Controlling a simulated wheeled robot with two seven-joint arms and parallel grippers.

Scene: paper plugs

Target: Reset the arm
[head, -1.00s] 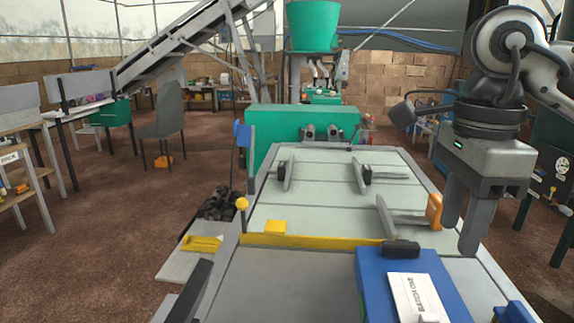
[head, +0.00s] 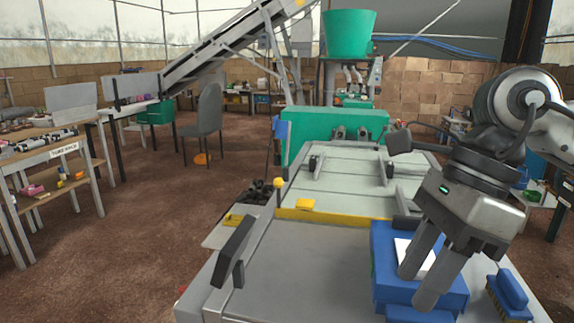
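My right gripper (head: 417,287) comes in from the right and points down, in front of the blue box in the picture. Its two grey fingers are apart, and I see nothing held between them. The blue box (head: 386,240) sits at the right front of the grey work table (head: 310,265). A white card (head: 403,247) lies on the box, partly hidden by the fingers. I cannot tell whether the fingertips touch the box. My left gripper is not in view.
A blue brush (head: 511,290) lies right of the box. A dark upright bracket (head: 235,255) stands at the table's left edge. A yellow strip (head: 340,215) crosses the table, with a green machine (head: 330,130) behind. The table's middle front is clear.

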